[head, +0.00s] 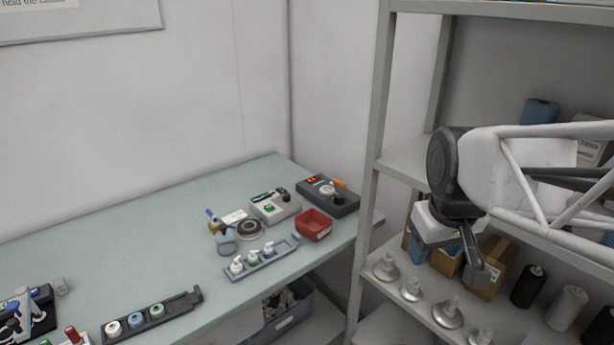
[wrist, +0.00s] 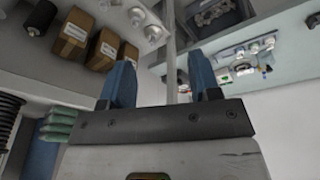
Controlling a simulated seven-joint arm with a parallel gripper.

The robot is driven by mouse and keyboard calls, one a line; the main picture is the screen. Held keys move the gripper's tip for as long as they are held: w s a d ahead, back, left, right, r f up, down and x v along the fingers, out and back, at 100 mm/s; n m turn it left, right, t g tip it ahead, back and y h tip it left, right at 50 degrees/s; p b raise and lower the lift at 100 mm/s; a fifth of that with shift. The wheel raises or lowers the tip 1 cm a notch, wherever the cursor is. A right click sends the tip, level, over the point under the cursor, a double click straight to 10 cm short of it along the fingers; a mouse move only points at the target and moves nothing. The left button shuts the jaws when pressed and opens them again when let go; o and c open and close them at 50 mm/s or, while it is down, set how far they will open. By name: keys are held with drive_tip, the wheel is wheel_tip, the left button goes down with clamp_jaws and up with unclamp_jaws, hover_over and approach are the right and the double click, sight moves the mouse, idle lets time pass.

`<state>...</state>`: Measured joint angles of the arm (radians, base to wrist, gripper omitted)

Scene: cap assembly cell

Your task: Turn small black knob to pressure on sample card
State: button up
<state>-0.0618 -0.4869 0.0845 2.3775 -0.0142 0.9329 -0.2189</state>
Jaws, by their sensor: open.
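A dark control box (head: 345,208) sits at the table's far right corner, with a pale round part, an orange part and a small black knob (head: 339,200) on top. Beside it is a light grey box (head: 268,212) with a green part and another dark knob-like part (head: 282,192). I cannot tell either knob's setting. My gripper (head: 478,272) hangs in front of the shelf, well right of the table. In the wrist view, its blue fingers (wrist: 162,82) are apart with nothing between them.
A red bin (head: 313,225), a rack of bottles (head: 262,258) and a round dark dish (head: 250,229) crowd the boxes. The table's middle is clear.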

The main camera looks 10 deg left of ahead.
drive_tip(key=w+a+r+n, duration=0.2)
drive_tip(key=w+a+n, duration=0.15)
drive_tip(key=w, duration=0.55)
drive_tip(key=w+a+r+n, duration=0.1)
drive_tip(key=w+a+n, duration=0.3)
drive_tip(key=w, duration=0.5)
drive_tip(key=n+g, duration=0.2)
drive_tip(key=n, duration=1.1)
hover_over(286, 195)
drive_tip(key=f, duration=1.8)
drive_tip(key=shift+s+d+f, duration=0.2)
drive_tip(key=shift+s+d, duration=0.1)
drive_tip(key=shift+s, duration=0.05)
drive_tip(key=shift+w+a+f+n+g, duration=0.25)
drive_tip(key=shift+w+a+f+g, duration=0.1)
drive_tip(key=shift+f, duration=0.25)
drive_tip(key=shift+f, duration=0.1)
drive_tip(key=shift+f, duration=3.8)
drive_tip(key=c, duration=0.9)
